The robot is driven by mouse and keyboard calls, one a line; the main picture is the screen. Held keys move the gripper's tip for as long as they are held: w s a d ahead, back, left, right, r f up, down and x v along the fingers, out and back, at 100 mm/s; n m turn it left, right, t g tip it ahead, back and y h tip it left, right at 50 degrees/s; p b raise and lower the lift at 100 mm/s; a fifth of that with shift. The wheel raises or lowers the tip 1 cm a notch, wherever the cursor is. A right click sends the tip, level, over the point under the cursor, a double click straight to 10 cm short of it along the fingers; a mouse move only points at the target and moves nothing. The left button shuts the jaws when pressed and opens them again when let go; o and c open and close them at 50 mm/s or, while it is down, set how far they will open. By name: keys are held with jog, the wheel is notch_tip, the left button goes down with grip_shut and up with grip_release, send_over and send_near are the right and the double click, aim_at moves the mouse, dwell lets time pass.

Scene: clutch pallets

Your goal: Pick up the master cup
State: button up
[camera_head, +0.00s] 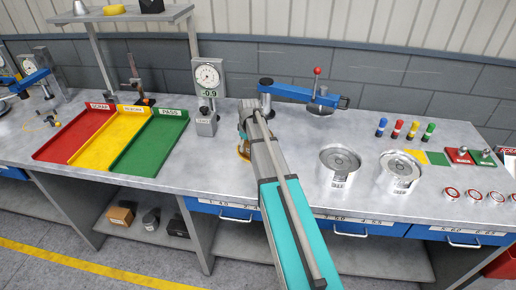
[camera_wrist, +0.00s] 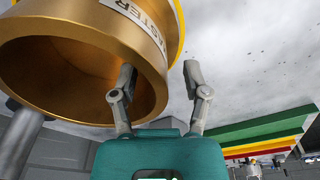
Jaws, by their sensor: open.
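The master cup (camera_wrist: 60,75) is a brass-coloured, hollow cup with a yellow band and a white label with part of the word MASTER. It fills the upper left of the wrist view, its open mouth towards the camera. My gripper (camera_wrist: 160,78) is open. In the picture its left finger overlaps the cup's mouth and its right finger lies outside the wall, with the rim between them. I cannot tell whether either finger touches. In the head view only a brass sliver of the cup (camera_head: 243,152) shows beside my arm, which hides the rest.
Red, yellow and green trays (camera_head: 115,138) lie to the left on the grey bench. A blue-armed fixture (camera_head: 305,93) stands behind my arm. Two round metal dishes (camera_head: 340,160) are to the right.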

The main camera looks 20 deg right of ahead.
jog(key=shift+f, duration=0.35)
dwell(0.4)
grip_shut()
